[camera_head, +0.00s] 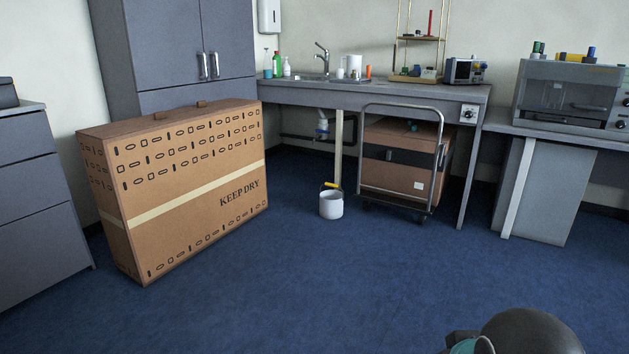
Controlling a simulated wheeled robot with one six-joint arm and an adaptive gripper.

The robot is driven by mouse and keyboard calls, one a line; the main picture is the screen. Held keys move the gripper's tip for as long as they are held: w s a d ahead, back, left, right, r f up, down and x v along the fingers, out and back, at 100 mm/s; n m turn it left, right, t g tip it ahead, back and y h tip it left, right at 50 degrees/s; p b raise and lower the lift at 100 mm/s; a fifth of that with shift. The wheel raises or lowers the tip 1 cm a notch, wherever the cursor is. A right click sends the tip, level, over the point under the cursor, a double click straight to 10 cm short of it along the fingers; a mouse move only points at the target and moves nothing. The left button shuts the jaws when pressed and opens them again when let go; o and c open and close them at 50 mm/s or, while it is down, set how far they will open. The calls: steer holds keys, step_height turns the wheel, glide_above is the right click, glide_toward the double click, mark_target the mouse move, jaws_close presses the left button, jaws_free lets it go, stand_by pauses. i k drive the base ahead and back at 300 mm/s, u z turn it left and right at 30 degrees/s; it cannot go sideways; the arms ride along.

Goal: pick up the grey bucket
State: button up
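The grey bucket (331,207) is small, pale grey, almost white, and stands upright on the blue floor under the front edge of the sink counter. Its handle stands raised, with a yellow grip above the rim. It is in plain view, and I cannot make out anything inside it. My gripper does not show in this view. Only a dark rounded part of my own arm, with a bit of teal, shows at the bottom right, far from the bucket.
A large cardboard box (190,185) marked KEEP DRY stands left of the bucket. A metal cart (440,165) with a carton stands close on its right. The sink counter (375,95) and its leg (338,150) are above and behind. The blue floor (330,285) in front is clear.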

mark_target(332, 202)
steer(key=u, duration=0.8)
steer(key=i, duration=4.15)
steer(key=z, duration=1.25)
steer(key=i, duration=1.15)
steer(key=z, duration=0.5)
